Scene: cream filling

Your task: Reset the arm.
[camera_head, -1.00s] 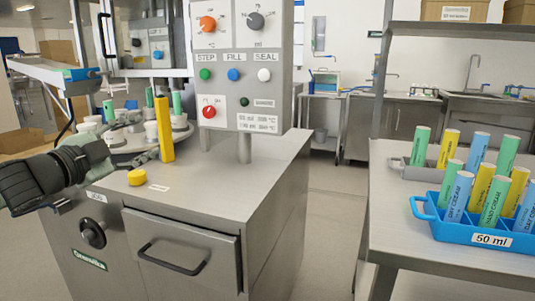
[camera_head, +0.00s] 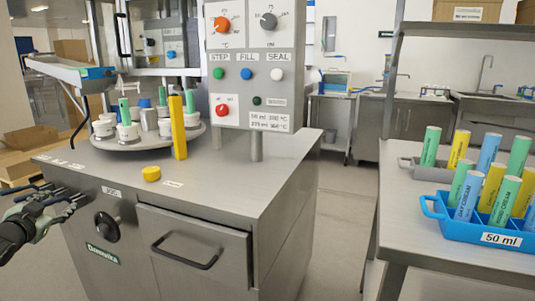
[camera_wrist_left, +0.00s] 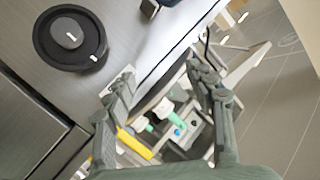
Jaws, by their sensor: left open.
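My left gripper (camera_head: 66,199) is at the left edge of the head view, beside the front left of the steel filling machine (camera_head: 195,190) and below its top. Its fingers are spread and hold nothing. In the left wrist view its two fingers (camera_wrist_left: 160,75) stand apart, with a black knob (camera_wrist_left: 70,38) at upper left. The turntable (camera_head: 150,139) on the machine carries white holders and several green tubes (camera_head: 125,110). A yellow block (camera_head: 178,128) stands upright at its front edge. A yellow button (camera_head: 151,174) sits on the machine top. My right gripper is not in view.
The control panel (camera_head: 248,55) rises from the machine top. A drawer handle (camera_head: 185,258) and a knob (camera_head: 107,227) project from the machine front. At right, a table (camera_head: 420,240) holds a blue rack (camera_head: 430,207) of tubes. Floor is open between machine and table.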

